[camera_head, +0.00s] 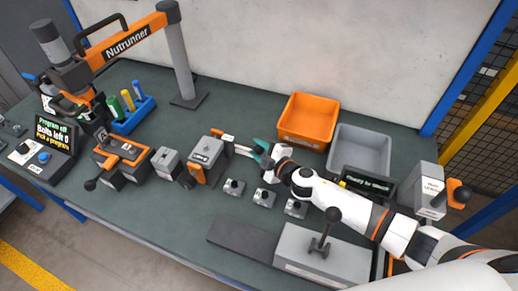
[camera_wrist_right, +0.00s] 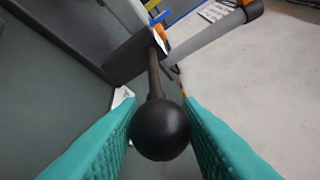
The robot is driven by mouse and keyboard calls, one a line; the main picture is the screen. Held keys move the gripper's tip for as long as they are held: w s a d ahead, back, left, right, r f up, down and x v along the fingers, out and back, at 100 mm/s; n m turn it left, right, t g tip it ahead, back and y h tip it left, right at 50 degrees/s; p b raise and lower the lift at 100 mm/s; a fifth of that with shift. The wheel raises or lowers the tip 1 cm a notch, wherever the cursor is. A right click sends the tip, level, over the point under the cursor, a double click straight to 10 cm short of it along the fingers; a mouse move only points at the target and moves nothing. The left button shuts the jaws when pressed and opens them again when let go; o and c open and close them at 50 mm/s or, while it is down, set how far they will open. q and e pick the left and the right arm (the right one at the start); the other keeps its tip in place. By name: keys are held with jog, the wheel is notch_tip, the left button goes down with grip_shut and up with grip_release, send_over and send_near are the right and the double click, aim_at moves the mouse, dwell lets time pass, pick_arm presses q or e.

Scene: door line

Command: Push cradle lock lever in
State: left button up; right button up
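The cradle (camera_head: 207,155) appears to be the grey and orange block with a label on top, near the middle of the bench. A bar (camera_head: 243,150) reaches from its right side toward my right gripper (camera_head: 262,151). In the right wrist view, a black ball knob (camera_wrist_right: 160,130) on a dark rod (camera_wrist_right: 154,75) sits centred between the teal fingers of my right gripper (camera_wrist_right: 160,125). Both fingers appear to press against the knob's sides. The head view hides the knob behind the fingers. I cannot tell how far in the lever stands. My left gripper is not in view.
An orange bin (camera_head: 308,120) and a grey bin (camera_head: 360,150) stand behind my right arm. The nutrunner post (camera_head: 180,60) is at the back. Several small button boxes (camera_head: 234,187) sit in front of the gripper. A black-knobbed lever on a grey box (camera_head: 320,255) stands near the front.

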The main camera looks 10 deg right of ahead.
aim_at(255, 151)
grip_shut()
jog(key=shift+w+a, duration=0.4)
jog(key=shift+a, duration=0.2)
jog(key=shift+w+a, duration=0.35)
jog(key=shift+a, duration=0.25)
jog(key=shift+o, duration=0.5)
grip_release()
jog(key=o, duration=0.4)
jog(key=shift+w+a, duration=0.1)
jog(key=shift+s+d, duration=0.3)
jog(key=shift+s, duration=0.1)
jog(key=v, duration=1.1)
jog(key=shift+b, duration=0.3)
jog(key=shift+r, duration=0.15)
